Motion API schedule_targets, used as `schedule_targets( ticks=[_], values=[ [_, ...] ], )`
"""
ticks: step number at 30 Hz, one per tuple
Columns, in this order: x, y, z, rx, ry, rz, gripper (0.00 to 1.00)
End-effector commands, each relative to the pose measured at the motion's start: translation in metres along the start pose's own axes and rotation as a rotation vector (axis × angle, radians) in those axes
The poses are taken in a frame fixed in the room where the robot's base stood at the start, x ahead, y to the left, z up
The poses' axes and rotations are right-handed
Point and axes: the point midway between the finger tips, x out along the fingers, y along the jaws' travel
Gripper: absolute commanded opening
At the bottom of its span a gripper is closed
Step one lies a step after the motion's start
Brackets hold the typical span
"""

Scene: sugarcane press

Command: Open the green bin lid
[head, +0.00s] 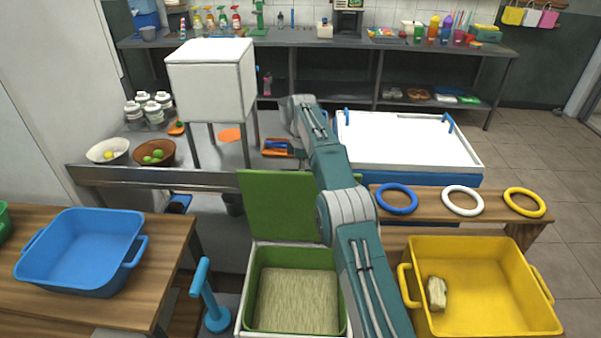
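The green bin (255,295) stands at the bottom centre, with a pale outer rim and a green inside. Its green lid (270,205) stands raised, nearly upright, at the back edge, so the bin is open. A beige, fibrous-looking surface shows inside. My arm reaches up from the bottom right, in front of the right side of the bin and lid, with its far end above and beyond the lid. The fingers of my gripper are hidden behind the arm, so I cannot see whether they touch anything.
A yellow bin (490,290) holding a pale block stands at right. Blue, white and yellow rings lie on a wooden bench (425,197). A blue tub (80,250) sits on a table at left. A blue upright handle (207,290) is left of the green bin. A white box (210,80) stands behind.

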Motion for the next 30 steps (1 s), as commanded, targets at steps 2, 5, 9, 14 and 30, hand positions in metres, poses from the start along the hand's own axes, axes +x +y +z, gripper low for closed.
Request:
schedule_targets(
  ticks=[2, 5, 9, 14, 30],
  values=[
    [-0.0045, 0.0008, 0.0025, 0.003, -0.001, 0.008, 0.0],
    [-0.0048, 0.0007, 0.0025, 0.003, -0.001, 0.009, 0.0],
    [-0.0044, 0.0006, 0.0021, 0.003, -0.001, 0.008, 0.6],
    [-0.0022, 0.0005, 0.0005, 0.002, -0.001, 0.005, 0.6],
    [-0.0008, -0.0058, -0.0038, 0.0, -0.001, 0.001, 0.6]
  ],
)
